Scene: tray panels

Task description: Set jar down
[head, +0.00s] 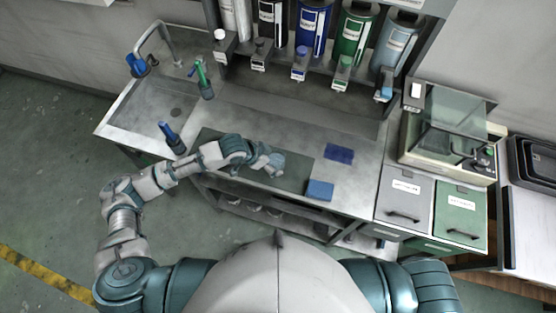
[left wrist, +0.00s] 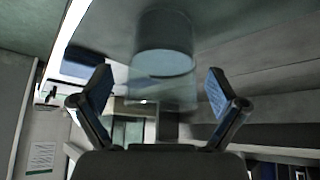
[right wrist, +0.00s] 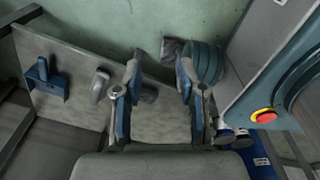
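A clear jar with a bluish-grey round end (left wrist: 165,62) shows in the left wrist view, between and beyond my left fingers. It appears to be against the dark green mat (head: 293,182). My left gripper (head: 268,161) reaches over the mat in the head view, where jar and fingers are hard to tell apart. In the left wrist view the left fingers (left wrist: 160,88) are spread, with visible gaps on both sides of the jar. My right gripper (right wrist: 157,75) is open and empty in the right wrist view; the head view does not show it.
A blue sponge-like block (head: 320,190) and a dark blue cloth (head: 339,154) lie right of the mat. A sink (head: 165,108) is at the left. Dispensers (head: 313,28) line the back. A balance-like box (head: 450,135) stands at the right.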

